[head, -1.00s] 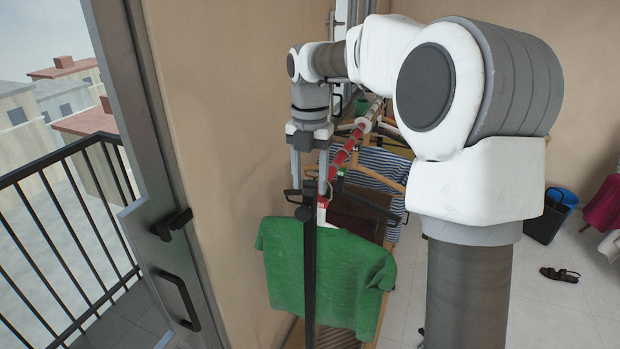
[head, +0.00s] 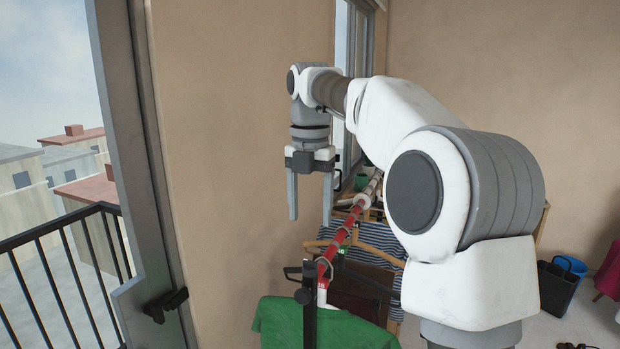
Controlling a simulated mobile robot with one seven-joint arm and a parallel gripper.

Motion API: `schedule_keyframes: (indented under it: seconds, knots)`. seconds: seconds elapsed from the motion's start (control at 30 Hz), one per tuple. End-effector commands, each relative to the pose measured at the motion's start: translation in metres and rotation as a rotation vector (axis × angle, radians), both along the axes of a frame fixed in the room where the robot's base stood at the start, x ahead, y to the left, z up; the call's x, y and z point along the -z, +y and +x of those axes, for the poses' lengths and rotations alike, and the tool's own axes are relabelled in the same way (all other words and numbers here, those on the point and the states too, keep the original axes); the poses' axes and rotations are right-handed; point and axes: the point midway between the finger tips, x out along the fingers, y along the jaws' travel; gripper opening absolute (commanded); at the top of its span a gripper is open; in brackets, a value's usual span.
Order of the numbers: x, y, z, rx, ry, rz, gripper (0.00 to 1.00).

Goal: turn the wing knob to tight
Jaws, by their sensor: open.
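A dark wing-shaped knob (head: 293,271) sits at the top of a black upright post (head: 308,320), at the near end of a red-and-white rail (head: 345,233). The knob is small here, and I cannot read how far it is turned. My gripper (head: 310,207) points down with its two grey fingers apart and nothing between them. Its fingertips are above the knob and clear of it in the picture. How far apart they are in depth is hard to tell.
A green garment (head: 325,328) hangs below the near rail end. Wooden hangers and a striped garment (head: 372,238) are farther along. A tan wall (head: 230,180) stands left of the rail. A black bin (head: 558,288) and a blue bucket (head: 572,267) stand at right.

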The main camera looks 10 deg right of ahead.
Motion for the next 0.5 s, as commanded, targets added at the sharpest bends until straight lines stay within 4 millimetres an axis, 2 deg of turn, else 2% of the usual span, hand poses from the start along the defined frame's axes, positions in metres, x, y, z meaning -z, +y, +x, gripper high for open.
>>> schedule_keyframes:
  seconds: [0.2, 0.5]
  knots:
    - [-0.036, 0.000, 0.001, -0.001, -0.003, 0.000, 0.68]
    - [-0.060, 0.001, 0.000, -0.001, 0.001, 0.001, 0.68]
